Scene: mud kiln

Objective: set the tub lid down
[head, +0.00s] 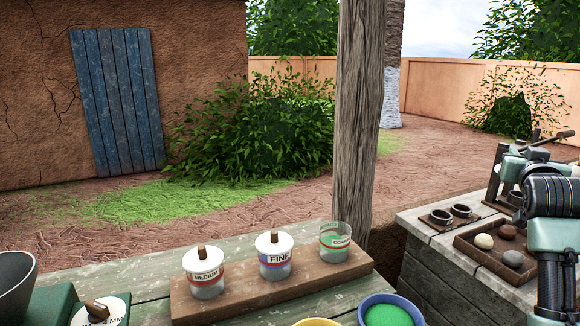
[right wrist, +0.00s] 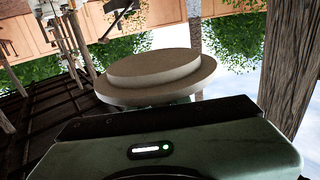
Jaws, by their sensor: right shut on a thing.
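The tub lid (right wrist: 155,75) is a pale round disc with a narrower raised step, seen large in the right wrist view. My right gripper (right wrist: 175,101) is shut on it; the gripped part is mostly hidden. In the head view my right arm (head: 556,197) stands at the right edge, and I cannot make out the lid there. The COARSE tub (head: 335,243) is open, with green stuff inside. The FINE tub (head: 275,262) and the MEDIUM tub (head: 207,283) wear white lids with wooden knobs. My left gripper is not in view.
The tubs stand on a brown board (head: 240,300) on the green-washed bench. A blue bowl (head: 362,308) of green powder is at its front. A wooden post (head: 355,130) rises behind. A second bench at right holds two small dark cups and a tray (head: 477,257) of balls.

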